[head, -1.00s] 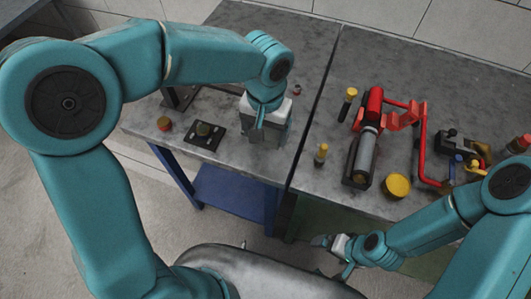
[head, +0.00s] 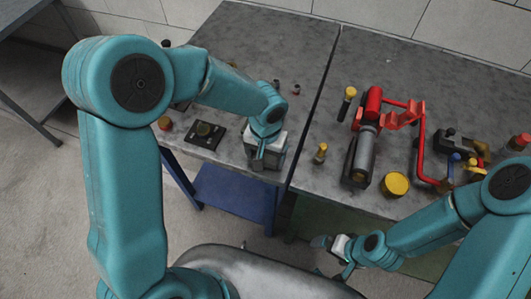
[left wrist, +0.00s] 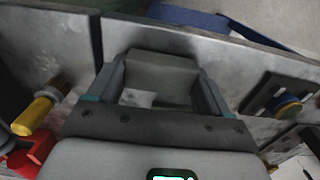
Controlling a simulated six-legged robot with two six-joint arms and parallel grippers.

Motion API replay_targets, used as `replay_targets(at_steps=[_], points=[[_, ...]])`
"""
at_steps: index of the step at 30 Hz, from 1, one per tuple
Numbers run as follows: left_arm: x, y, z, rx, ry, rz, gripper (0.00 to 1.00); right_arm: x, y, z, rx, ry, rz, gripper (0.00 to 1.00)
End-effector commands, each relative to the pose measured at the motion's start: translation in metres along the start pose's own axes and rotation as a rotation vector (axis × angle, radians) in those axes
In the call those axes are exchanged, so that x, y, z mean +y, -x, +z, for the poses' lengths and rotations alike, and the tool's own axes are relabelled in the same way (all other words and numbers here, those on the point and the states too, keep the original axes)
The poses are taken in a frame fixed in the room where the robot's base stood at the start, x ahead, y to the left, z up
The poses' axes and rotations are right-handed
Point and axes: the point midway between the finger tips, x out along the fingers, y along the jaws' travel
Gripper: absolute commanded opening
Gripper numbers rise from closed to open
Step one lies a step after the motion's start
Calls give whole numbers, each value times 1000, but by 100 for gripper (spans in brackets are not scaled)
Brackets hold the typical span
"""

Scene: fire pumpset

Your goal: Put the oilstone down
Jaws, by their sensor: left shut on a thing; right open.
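The oilstone (left wrist: 160,78) is a plain grey block. In the left wrist view it sits between the two fingers of my left gripper (left wrist: 158,98), which is shut on it. In the head view my left gripper (head: 263,160) points down at the front right part of the left grey table (head: 225,140), close to the gap between the tables. The gripper largely hides the oilstone there, and I cannot tell whether the stone touches the tabletop. My right gripper (head: 322,242) is open and empty, in front of the right table.
Left of my left gripper lie a dark plate with a round knob (head: 205,132) and a small red-yellow piece (head: 165,123). The right table holds a yellow-capped piece (head: 320,152), a red and grey pump assembly (head: 365,150) and a yellow disc (head: 396,184).

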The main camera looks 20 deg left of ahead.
Motion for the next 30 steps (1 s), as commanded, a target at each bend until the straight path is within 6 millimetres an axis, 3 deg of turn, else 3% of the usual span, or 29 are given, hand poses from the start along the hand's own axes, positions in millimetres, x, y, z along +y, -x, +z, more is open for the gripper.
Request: replay_targets(at_steps=[2, 3, 5, 11, 16, 24, 30], points=[[0, -4, 0, 1, 0, 0, 55, 2, -4, 0, 0, 0, 0, 100], [0, -4, 0, 0, 0, 0, 83, 2, -4, 0, 0, 0, 0, 100], [0, -3, 0, 0, 0, 0, 100, 1, -3, 0, 0, 0, 0, 100], [0, -2, 0, 0, 0, 0, 100, 1, -3, 0, 0, 0, 0, 100], [0, 11, -1, 5, 1, 0, 100, 0, 1, 0, 0, 0, 0, 100], [0, 73, -1, 7, 0, 1, 100, 0, 0, 0, 0, 0, 0, 100], [0, 108, -1, 4, 0, 0, 100, 0, 0, 0, 0, 0, 0, 100]])
